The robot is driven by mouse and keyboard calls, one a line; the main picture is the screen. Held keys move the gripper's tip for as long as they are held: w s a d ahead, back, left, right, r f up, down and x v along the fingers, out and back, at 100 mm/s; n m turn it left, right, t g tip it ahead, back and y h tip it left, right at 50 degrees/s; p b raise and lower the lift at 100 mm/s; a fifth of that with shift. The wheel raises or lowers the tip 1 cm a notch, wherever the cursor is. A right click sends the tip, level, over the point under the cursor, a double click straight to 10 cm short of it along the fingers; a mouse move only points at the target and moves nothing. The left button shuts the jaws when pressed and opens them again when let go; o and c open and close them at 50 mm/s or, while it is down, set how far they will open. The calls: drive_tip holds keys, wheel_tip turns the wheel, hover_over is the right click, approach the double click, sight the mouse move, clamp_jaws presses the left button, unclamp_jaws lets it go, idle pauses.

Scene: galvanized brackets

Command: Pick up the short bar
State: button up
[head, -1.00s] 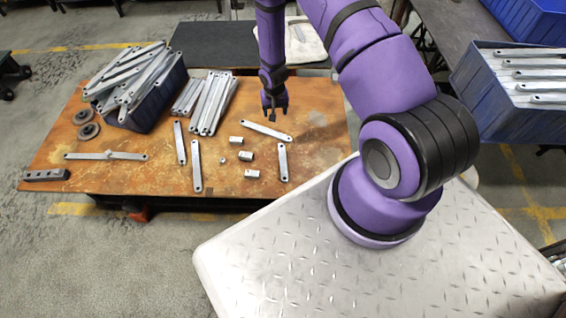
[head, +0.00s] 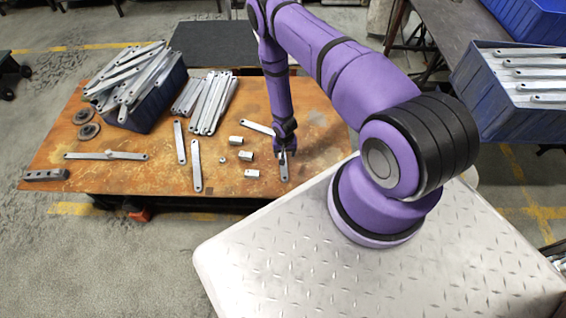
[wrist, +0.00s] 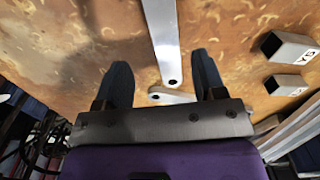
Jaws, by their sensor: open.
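A short grey flat bar (head: 284,173) with a hole near its end lies on the rusty orange table (head: 235,118), near its front right edge. In the wrist view the bar (wrist: 163,40) runs from the top edge down between my fingers. My gripper (head: 284,153) is open over the bar's far part, which it partly hides. In the wrist view a finger of my gripper (wrist: 160,60) stands on each side, apart from the bar. I cannot tell the exact height above the table.
Another bar (head: 257,127) lies just behind; its end (wrist: 175,97) shows between my fingers. Small square tubes (head: 246,156) lie to the left. Two more bars (head: 196,168) lie farther left, near a blue bin (head: 158,108) heaped with bars.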

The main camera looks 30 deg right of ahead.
sight(284, 171)
drive_tip(key=shift+a+f, duration=0.2)
drive_tip(key=shift+f, duration=1.15)
drive_tip(key=shift+a+f, duration=0.15)
drive_tip(key=shift+f, duration=1.2)
drive_tip(key=c, duration=1.1)
